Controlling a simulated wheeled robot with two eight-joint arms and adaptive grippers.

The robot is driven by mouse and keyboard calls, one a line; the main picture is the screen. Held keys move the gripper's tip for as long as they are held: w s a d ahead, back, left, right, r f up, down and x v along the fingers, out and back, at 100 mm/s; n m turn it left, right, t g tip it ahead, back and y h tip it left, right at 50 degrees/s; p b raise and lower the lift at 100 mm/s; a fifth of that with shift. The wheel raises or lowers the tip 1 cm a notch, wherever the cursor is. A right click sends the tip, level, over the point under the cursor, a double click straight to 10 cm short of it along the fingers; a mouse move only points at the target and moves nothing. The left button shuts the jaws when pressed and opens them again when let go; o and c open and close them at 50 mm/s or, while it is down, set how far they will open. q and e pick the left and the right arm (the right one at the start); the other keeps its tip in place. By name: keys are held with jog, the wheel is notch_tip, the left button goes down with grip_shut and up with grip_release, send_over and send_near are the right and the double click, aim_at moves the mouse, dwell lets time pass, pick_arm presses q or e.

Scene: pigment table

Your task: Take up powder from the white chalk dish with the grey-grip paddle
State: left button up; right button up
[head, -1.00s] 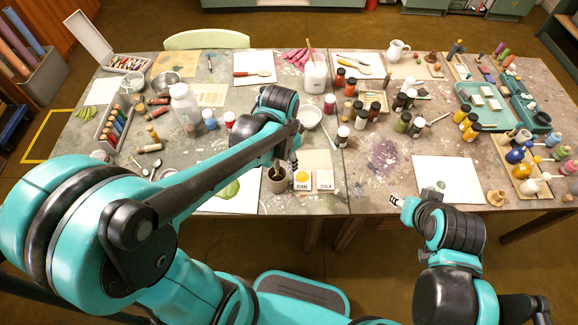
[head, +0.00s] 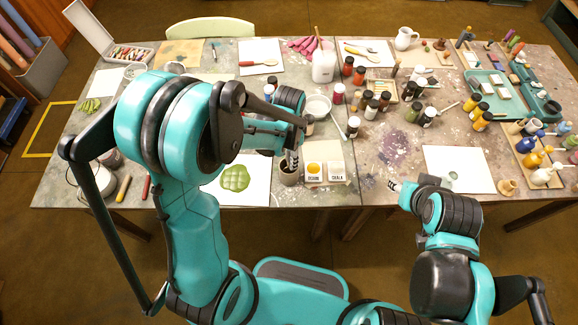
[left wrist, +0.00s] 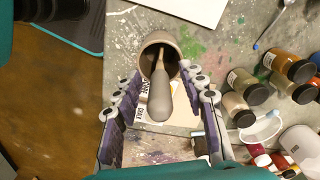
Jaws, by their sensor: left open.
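The grey-grip paddle (left wrist: 159,100) stands in a brown pot (left wrist: 154,45) in the left wrist view, its grey grip pointing towards the camera. My left gripper (left wrist: 161,85) is open, with one finger on each side of the grip; I cannot tell whether they touch it. In the head view the left gripper (head: 292,158) is just above the pot (head: 290,176). The white chalk dish (head: 336,168) lies right of the pot, beside the yellow ochre dish (head: 313,169). My right gripper (head: 394,186) is near the table's front edge, its jaws too small to judge.
A white sheet with a green patch (head: 235,190) lies left of the pot. A white bowl (head: 318,105) and several paint bottles (head: 352,126) stand behind the dishes. Another white sheet (head: 470,160) lies at the right. The table in front of the purple stain (head: 395,150) is fairly clear.

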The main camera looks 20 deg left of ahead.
pick_arm(q)
grip_shut()
jog(key=shift+r, duration=0.15)
notch_tip(320, 180, up, 10)
jog(key=p, duration=0.3)
dwell(0.5)
